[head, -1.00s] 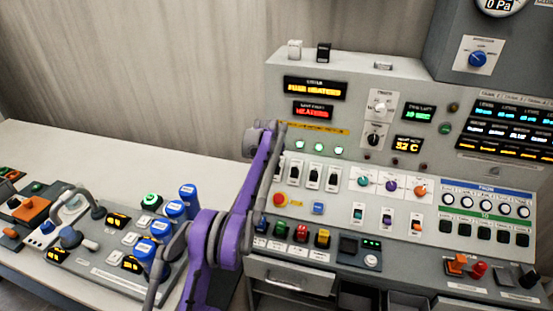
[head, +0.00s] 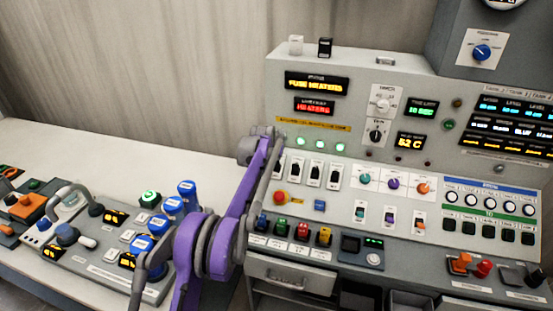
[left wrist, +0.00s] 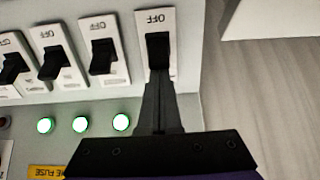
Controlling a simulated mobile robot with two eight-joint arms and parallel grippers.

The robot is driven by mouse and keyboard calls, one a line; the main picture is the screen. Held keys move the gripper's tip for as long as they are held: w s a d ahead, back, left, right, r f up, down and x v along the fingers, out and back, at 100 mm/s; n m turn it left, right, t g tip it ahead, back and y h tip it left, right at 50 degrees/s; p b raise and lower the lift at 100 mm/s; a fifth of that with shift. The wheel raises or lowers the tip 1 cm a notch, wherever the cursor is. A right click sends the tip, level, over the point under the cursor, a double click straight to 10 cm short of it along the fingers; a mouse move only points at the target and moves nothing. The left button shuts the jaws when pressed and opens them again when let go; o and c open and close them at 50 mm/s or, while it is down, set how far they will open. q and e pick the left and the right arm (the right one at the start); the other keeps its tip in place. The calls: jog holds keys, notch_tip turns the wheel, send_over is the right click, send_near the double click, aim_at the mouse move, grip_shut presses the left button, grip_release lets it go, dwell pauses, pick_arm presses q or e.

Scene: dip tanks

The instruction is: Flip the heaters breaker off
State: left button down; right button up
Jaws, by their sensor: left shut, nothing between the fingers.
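A row of black-levered breakers on white plates sits on the sloped console (head: 405,185). The leftmost one is mostly behind my left arm in the head view. In the left wrist view, turned upside down, it is the rightmost breaker (left wrist: 158,50), with OFF on its plate. My left gripper (left wrist: 160,88) is shut and empty, its fingertips right at that lever; whether they touch I cannot tell. The neighbouring breakers (left wrist: 103,57) also show OFF labels. An amber display (head: 317,84) appears to read FUSE HEATERS, a red one (head: 314,105) HEATERS. My right gripper is out of view.
Green lamps (head: 319,144) glow above the breakers. Below are a red mushroom button (head: 280,197), a blue button (head: 320,205) and coloured rockers (head: 302,231). A second panel with blue-capped knobs (head: 173,205) lies left of my arm. The pale tabletop behind it is clear.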

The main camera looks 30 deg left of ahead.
pick_arm(q)
jog(key=shift+s+d+f+t+y+b, duration=0.1)
jog(key=shift+s+f+t+y+b, duration=0.3)
jog(key=shift+t+b, duration=0.6)
jog(key=shift+s+d+f+t+b, duration=0.1)
jog(key=shift+s+d+t+b, duration=0.05)
jog(key=shift+s+t+b, duration=0.7)
jog(key=shift+w, duration=0.15)
jog(key=shift+w, duration=0.7)
